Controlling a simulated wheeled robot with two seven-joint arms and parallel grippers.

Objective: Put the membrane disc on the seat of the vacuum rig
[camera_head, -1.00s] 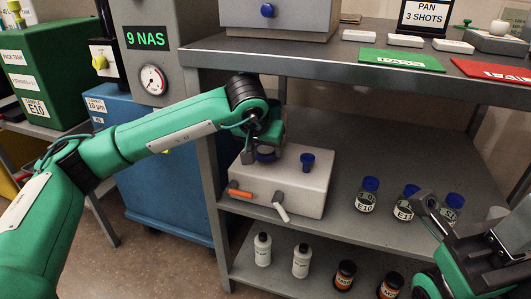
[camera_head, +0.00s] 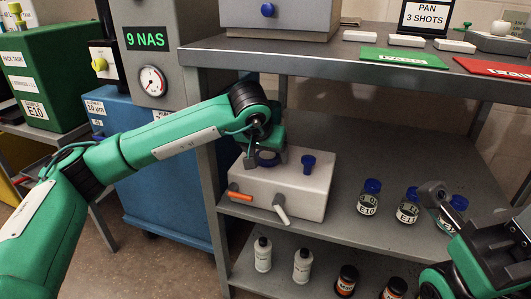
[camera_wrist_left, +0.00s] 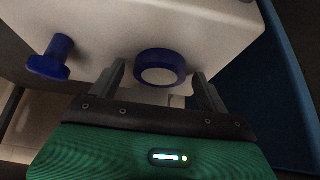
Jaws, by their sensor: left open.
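The vacuum rig (camera_head: 300,188) is a white box on the middle shelf, with a short blue post (camera_head: 308,164) and orange and white handles on its front. A blue round piece with a pale flat face (camera_wrist_left: 160,68) is on the box in the left wrist view. I cannot tell whether that pale face is the membrane disc or part of the seat. My left gripper (camera_head: 267,158) is open over the rig; in the wrist view its fingers stand on either side of the round piece, with gaps. My right gripper (camera_head: 436,200) is at the right; its jaw state is unclear.
Several blue-capped jars (camera_head: 368,197) stand right of the rig, close to my right gripper. Bottles (camera_head: 263,254) stand on the lower shelf. The bench top (camera_head: 330,58) above carries a green PASS mat (camera_head: 402,58) and a red mat (camera_head: 495,68). A blue cabinet stands left.

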